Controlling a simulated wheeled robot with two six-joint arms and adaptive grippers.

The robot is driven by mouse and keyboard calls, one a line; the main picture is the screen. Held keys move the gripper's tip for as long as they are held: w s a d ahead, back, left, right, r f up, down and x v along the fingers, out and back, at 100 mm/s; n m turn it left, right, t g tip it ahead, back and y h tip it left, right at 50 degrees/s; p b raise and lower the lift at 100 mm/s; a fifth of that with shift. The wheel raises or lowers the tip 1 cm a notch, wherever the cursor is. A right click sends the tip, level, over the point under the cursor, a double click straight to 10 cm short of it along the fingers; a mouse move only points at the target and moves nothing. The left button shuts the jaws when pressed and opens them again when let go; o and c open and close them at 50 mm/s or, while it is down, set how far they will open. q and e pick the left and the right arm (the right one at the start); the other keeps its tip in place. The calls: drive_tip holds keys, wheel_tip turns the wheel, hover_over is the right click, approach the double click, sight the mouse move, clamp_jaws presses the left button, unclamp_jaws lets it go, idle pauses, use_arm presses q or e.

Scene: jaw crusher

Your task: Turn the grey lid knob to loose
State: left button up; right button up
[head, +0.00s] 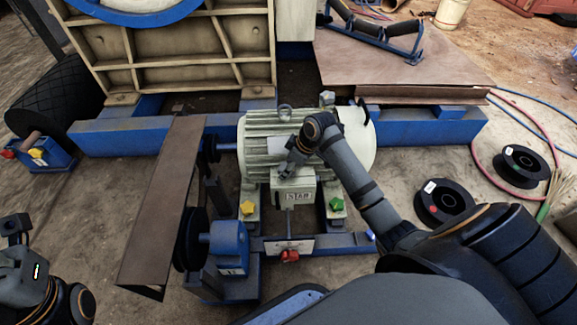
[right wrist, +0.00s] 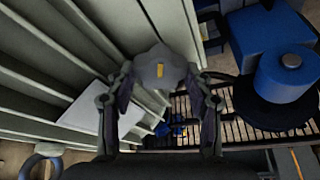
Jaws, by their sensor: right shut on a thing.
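The grey lid knob (right wrist: 160,66), with a yellow mark on it, sits between the fingertips of my right gripper (right wrist: 157,86) in the right wrist view. The gripper is shut on the knob. In the head view my right gripper (head: 291,163) is over the top of the pale terminal box (head: 293,194) on the ribbed electric motor (head: 258,138), and it hides the knob there. My left arm shows at the lower left of the head view, but its fingers cannot be made out.
A yellow knob (head: 248,208) and a green knob (head: 337,205) are at the motor's feet, with a red handle (head: 289,255) below. A brown belt guard (head: 165,205) stands left of the motor. Cable spools (head: 443,202) and hoses lie on the ground at right.

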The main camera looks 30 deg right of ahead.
drive_tip(key=shift+r+n+p, duration=0.3)
drive_tip(key=shift+n+p, duration=0.2)
drive_tip(key=shift+p, duration=0.6)
drive_tip(key=shift+f+g, duration=0.2)
drive_tip(key=shift+g, duration=0.1)
drive_tip(key=shift+f, duration=0.1)
drive_tip(key=o, duration=0.9)
drive_tip(key=v, duration=1.2)
drive_tip(key=shift+d, duration=0.2)
drive_tip(key=shift+f, duration=0.1)
